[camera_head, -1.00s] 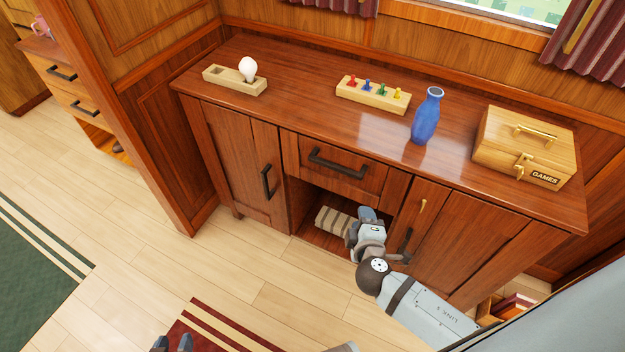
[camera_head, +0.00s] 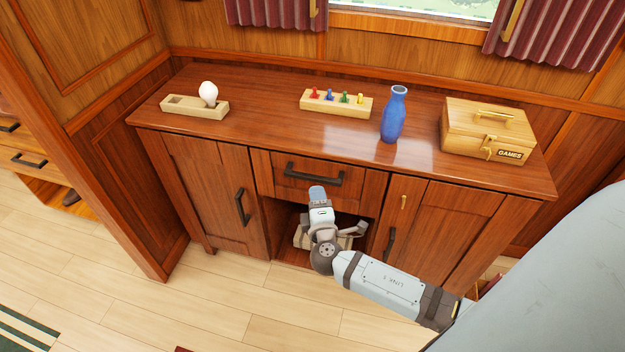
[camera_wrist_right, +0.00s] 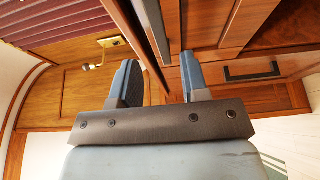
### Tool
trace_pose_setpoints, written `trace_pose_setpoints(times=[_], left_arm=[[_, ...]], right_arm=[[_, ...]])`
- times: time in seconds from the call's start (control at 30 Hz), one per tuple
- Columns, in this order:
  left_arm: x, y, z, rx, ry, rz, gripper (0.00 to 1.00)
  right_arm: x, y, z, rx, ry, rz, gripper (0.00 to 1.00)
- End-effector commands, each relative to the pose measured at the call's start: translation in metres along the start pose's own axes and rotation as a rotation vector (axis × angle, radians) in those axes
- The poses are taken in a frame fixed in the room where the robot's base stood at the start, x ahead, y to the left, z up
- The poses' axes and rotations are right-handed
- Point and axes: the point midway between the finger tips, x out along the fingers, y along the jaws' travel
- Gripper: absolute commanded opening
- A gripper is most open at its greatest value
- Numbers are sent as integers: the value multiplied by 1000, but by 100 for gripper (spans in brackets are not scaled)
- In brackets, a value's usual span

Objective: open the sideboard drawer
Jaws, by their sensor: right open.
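The wooden sideboard (camera_head: 268,138) stands against the panelled wall. Its drawer (camera_head: 350,189) is in the upper middle, its front flush with the cabinet. A dark bar handle (camera_head: 314,175) runs across the drawer front. My right gripper (camera_head: 317,192) is just below the handle in the head view, in front of the drawer's lower part, and hides some of it. Its two fingers (camera_wrist_right: 160,78) are apart with nothing between them in the wrist view. A dark bar handle (camera_wrist_right: 252,72) shows right of the fingers there; I cannot tell which one. My left gripper is out of view.
On the top stand a holder with a white bulb (camera_head: 208,94), a peg block (camera_head: 336,106), a blue vase (camera_head: 393,115) and a games box (camera_head: 488,130). Doors with dark handles flank the drawer. Below it is an open niche (camera_head: 278,220).

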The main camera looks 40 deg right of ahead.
Motion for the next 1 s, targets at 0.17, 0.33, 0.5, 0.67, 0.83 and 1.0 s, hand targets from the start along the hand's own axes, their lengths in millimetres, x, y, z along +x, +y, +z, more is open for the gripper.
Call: trace_pose_setpoints(times=[0.17,0.33,0.5,0.67,0.83,1.0], left_arm=[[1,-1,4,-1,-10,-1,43],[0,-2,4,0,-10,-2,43],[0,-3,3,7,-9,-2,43],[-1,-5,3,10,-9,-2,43],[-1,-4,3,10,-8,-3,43],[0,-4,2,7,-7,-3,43]], right_arm=[[38,1,0,0,0,2,42],[60,0,0,0,0,0,42],[69,0,0,-1,1,-1,42],[70,-1,0,0,1,-1,42],[70,0,0,0,1,-1,28],[69,0,0,0,0,-1,0]])
